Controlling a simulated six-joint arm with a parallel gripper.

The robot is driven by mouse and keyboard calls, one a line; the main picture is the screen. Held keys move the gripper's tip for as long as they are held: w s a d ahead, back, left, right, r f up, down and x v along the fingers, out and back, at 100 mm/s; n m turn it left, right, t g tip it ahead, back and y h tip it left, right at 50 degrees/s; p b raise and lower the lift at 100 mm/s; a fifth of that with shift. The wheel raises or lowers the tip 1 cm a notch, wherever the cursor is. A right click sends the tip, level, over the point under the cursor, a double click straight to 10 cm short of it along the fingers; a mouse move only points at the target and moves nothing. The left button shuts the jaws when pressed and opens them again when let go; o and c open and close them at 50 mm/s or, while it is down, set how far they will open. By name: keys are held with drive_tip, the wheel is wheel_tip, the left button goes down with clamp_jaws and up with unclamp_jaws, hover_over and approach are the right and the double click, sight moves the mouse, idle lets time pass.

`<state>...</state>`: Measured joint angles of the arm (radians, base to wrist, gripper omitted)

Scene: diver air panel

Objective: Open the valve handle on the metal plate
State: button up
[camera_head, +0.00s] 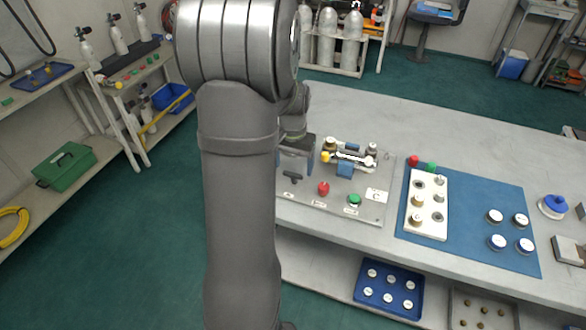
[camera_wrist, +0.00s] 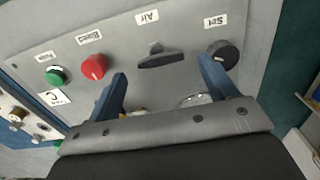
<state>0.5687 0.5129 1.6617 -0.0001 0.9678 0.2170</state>
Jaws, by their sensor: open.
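The metal plate (camera_head: 335,206) lies on the grey bench just right of my arm in the head view. The black valve handle (camera_wrist: 160,60) sits on the plate (camera_wrist: 130,22) under the label "Air"; its bar runs roughly left to right in the wrist view. It also shows as a dark T shape in the head view (camera_head: 292,179). My gripper (camera_wrist: 162,66) is open, its blue fingers apart on either side of the handle in the picture. No contact with the handle shows. In the head view, my gripper (camera_head: 296,158) is partly hidden behind my arm.
A red knob (camera_wrist: 95,67) and green button (camera_wrist: 57,75) sit left of the handle; a black round knob (camera_wrist: 222,54) is close on its right. Brass and blue fittings (camera_head: 345,155) stand behind. A blue mat (camera_head: 470,205) with a white block (camera_head: 428,190) lies right.

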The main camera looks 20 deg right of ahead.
sight(293, 177)
drive_tip(key=shift+f, duration=1.2)
drive_tip(key=c, duration=1)
